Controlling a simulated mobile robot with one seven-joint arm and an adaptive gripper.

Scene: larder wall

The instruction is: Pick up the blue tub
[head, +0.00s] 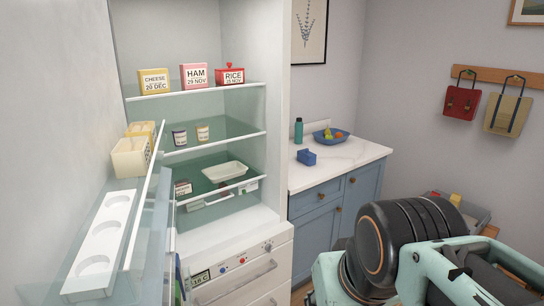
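A small blue tub (306,157) sits on the white countertop (345,160), near its left front edge. A blue bowl (343,139) holding yellow, green and orange fruit stands behind it to the right. Parts of my arm fill the lower right of the head view, well in front of the counter. I cannot make out my gripper's fingers, and nothing shows between the arm and the tub.
A teal bottle (299,131) stands behind the tub. The open fridge (245,180) at left holds labelled boxes, jars and a white tray (225,171). Its door (150,225) swings out toward me. A grey crate (470,213) is at right.

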